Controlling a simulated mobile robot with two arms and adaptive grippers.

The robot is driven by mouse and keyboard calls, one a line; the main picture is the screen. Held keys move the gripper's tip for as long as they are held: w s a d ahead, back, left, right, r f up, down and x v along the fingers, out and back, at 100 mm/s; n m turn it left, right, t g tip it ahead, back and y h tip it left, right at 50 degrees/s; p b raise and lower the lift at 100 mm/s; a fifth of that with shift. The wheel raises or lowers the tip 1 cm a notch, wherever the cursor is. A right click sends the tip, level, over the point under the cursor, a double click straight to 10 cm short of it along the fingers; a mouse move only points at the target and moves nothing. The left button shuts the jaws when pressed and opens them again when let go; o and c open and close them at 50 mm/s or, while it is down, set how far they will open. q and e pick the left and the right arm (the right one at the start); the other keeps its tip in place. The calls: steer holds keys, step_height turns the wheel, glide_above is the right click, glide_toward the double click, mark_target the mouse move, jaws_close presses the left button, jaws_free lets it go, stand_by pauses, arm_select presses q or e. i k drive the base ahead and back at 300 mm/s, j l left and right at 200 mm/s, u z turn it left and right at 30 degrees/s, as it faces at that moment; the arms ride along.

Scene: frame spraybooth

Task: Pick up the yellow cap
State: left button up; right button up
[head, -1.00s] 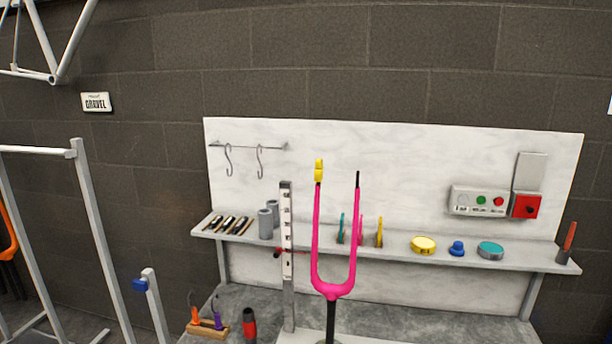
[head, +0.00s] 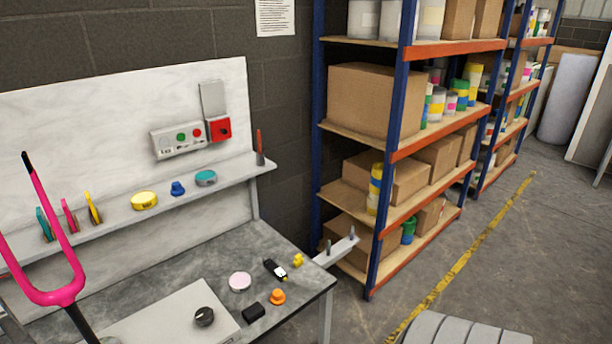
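A small yellow piece (head: 298,260) lies on the grey bench top near its right end, beside a black tool with a white label (head: 275,270). It looks like a cap, but it is too small to be sure. The fork's other prong is cut off by the picture edge. A flat round yellow tin (head: 144,200) sits on the wall shelf.
The bench (head: 215,262) also holds an orange knob (head: 277,297), a pink-white disc (head: 240,282), a black block (head: 253,313) and a dark knob (head: 204,317). A blue and orange rack (head: 400,150) with boxes stands to the right. Floor beyond the yellow line (head: 470,250) looks open.

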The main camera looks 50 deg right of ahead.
mark_target(297, 262)
steer(key=z, duration=1.65)
steer(key=i+l+u, duration=0.15)
steer(key=u, duration=0.8)
steer(key=i+l+u, duration=0.2)
steer(key=l, duration=0.25)
steer(key=i+l+u, duration=0.2)
steer(key=l, duration=0.3)
steer(key=l+u, duration=0.2)
steer(key=l, duration=0.3)
steer(key=i+l+u, duration=0.2)
steer(key=l, duration=0.3)
steer(key=k, duration=0.1)
